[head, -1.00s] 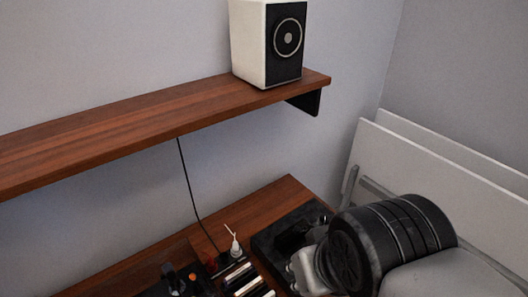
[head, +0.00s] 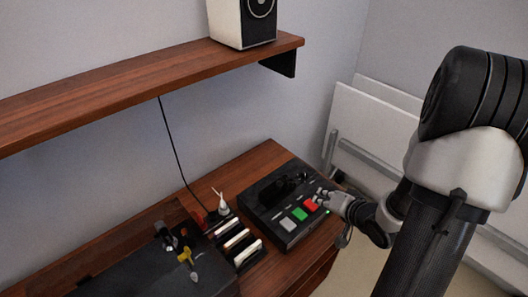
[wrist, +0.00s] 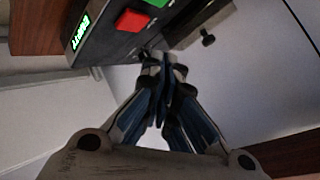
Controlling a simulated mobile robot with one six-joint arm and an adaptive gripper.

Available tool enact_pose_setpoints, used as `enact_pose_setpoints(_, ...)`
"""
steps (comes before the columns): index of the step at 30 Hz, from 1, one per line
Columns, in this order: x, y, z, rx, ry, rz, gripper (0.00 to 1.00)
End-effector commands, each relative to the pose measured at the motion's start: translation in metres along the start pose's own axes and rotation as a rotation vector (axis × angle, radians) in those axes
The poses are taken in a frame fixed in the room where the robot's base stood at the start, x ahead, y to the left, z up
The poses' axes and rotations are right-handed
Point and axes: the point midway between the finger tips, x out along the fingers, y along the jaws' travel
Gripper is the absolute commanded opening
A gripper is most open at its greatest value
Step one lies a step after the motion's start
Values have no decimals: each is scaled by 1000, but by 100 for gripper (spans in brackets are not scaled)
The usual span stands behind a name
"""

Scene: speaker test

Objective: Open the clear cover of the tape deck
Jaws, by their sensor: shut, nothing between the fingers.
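The tape deck (head: 262,205) is a black box on the wooden desk, with grey, green and red buttons along its front. A dark raised part (head: 285,187) is on its top. I cannot make out the clear cover's outline or whether it is open. My gripper (head: 322,195) is at the deck's right front end, beside the red button. In the wrist view its fingertips (wrist: 165,60) are together and empty, close to the deck's edge. There the red button (wrist: 131,20), a green-lit display (wrist: 81,32) and a small dark knob (wrist: 207,40) show near them.
Left of the deck stand several white-topped pieces (head: 237,240), a small white bottle (head: 222,205) and a dark device (head: 150,270) with a yellow part. A wooden shelf (head: 120,88) with a speaker (head: 228,25) hangs above. White panels (head: 370,125) stand behind my arm.

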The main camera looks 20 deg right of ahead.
Motion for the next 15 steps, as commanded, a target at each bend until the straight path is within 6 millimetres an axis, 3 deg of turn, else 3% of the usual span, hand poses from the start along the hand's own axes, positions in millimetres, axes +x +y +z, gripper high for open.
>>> enact_pose_setpoints(1,2,11,14,111,-5,-65,0)
enact_pose_setpoints(6,-10,12,38,425,8,-304,0)
enact_pose_setpoints(10,-21,8,44,574,19,-426,0)
enact_pose_setpoints(15,-24,4,44,635,25,-481,0)
